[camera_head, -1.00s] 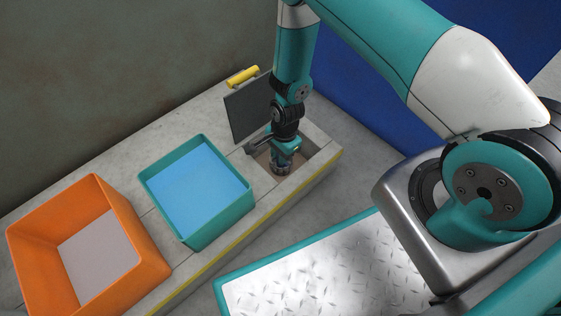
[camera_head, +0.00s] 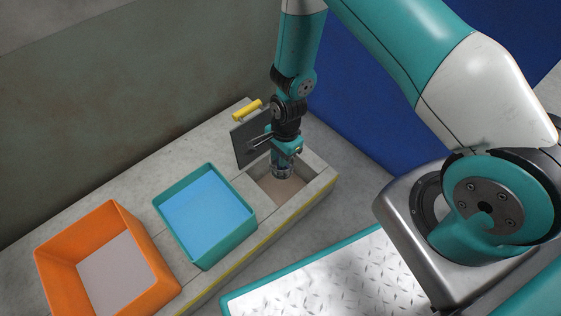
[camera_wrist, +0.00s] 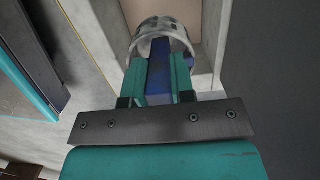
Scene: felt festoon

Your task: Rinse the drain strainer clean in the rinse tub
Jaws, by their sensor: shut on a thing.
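My gripper (camera_head: 284,158) is over the recessed pit (camera_head: 305,186) at the right end of the counter, pointing down. In the wrist view my gripper (camera_wrist: 160,70) is shut on the drain strainer (camera_wrist: 163,32), a grey ring-shaped piece with openings in its wall and dark patches on it. In the head view the strainer (camera_head: 282,171) shows just below the fingers, at the pit's opening. The rinse tub (camera_head: 205,258), teal with light blue water, stands on the counter left of the pit.
An orange bin (camera_head: 165,281) with a pale floor stands left of the tub. A dark raised lid (camera_head: 243,146) with a yellow handle (camera_head: 248,111) stands upright behind the pit, close to my wrist. The pit's concrete rim surrounds the space under my gripper.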

